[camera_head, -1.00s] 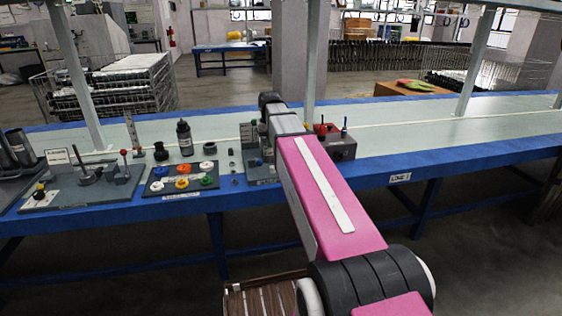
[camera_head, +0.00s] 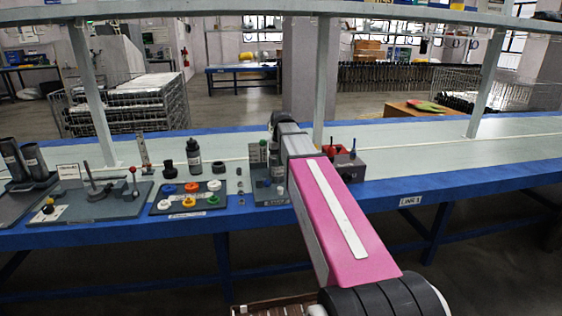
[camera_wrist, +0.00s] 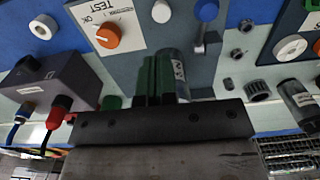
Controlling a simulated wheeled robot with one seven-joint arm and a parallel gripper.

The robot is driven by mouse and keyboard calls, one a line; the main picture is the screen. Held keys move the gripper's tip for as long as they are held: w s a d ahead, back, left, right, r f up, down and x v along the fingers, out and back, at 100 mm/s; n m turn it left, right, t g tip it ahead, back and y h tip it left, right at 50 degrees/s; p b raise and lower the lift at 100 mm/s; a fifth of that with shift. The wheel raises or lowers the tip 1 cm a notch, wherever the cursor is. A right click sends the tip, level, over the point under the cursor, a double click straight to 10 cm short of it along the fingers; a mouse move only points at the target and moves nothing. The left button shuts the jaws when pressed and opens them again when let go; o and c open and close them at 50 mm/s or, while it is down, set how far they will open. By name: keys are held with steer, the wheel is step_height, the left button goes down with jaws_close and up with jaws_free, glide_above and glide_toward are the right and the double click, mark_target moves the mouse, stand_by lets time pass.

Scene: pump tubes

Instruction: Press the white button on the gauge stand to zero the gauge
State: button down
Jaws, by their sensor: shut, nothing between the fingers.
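The stand's dark grey base (camera_head: 268,194) is on the bench near the middle of the head view, partly hidden by my arm. In the wrist view, a round white button (camera_wrist: 161,11) sits on this base at the top, between a panel marked TEST (camera_wrist: 102,14) with an orange knob (camera_wrist: 108,35) and a blue button (camera_wrist: 207,9). My gripper (camera_wrist: 153,62) is shut and empty in the wrist view. It appears below the white button in that picture, apart from it. A labelled grey cylinder (camera_wrist: 177,68) is close beside the fingers. The head view hides the fingertips.
A grey box (camera_head: 373,166) with red and blue connectors stands right of the stand. A dark tray (camera_head: 160,207) with coloured rings is on its left, with a black bottle (camera_head: 193,160) behind. The bench is clear farther right (camera_head: 450,160).

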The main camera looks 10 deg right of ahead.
mark_target(281, 188)
step_height(281, 188, down, 11)
steer(key=shift+r, duration=0.1)
stand_by(0.4)
steer(key=shift+s+f, duration=0.15)
steer(key=shift+f, duration=1.15)
stand_by(0.4)
step_height(281, 188, up, 14)
steer(key=shift+r, duration=0.25)
stand_by(0.4)
stand_by(1.1)
steer(key=s+f, duration=2.1)
steer(key=f, duration=0.4)
